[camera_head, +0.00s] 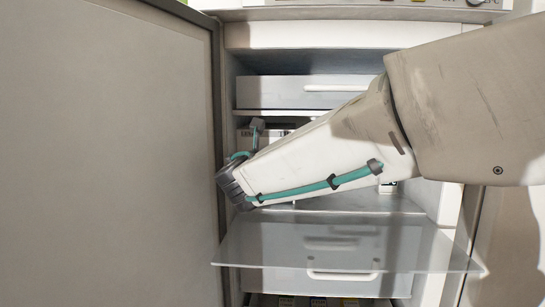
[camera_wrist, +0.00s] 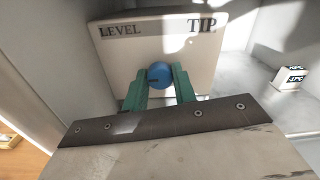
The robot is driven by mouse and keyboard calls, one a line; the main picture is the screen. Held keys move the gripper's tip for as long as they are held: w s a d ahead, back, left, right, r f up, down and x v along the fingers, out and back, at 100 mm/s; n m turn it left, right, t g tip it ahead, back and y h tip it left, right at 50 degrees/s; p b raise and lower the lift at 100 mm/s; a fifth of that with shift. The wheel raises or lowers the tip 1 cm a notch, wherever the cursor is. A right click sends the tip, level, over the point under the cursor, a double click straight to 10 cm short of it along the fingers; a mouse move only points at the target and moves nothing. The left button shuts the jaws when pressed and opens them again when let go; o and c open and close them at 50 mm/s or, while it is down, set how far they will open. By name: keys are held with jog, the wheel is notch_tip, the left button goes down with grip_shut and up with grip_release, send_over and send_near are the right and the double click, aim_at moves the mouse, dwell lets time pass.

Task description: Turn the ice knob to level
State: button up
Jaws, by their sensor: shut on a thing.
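The ice knob (camera_wrist: 160,73) is a round blue knob on a pale panel (camera_wrist: 205,58) in the wrist view. The panel has the word LEVEL at its upper left and TIP at its upper right. My gripper (camera_wrist: 160,80) has two green fingers, one on each side of the knob, shut on it. A small dark mark shows on the knob's lower left, but its exact pointing is hard to tell. In the head view my arm reaches into the open fridge and hides the knob and the fingers.
The fridge's open door (camera_head: 105,150) stands close on the left. A grey drawer (camera_head: 300,93) is above my arm and a glass shelf (camera_head: 340,246) juts out below. A small white block with dark lettering (camera_wrist: 289,78) sits to the right of the panel.

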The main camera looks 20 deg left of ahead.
jog(key=shift+f, duration=0.15)
jog(key=o, duration=1)
jog(key=shift+s, duration=0.15)
jog(key=shift+v, duration=3.8)
jog(key=shift+d, duration=0.1)
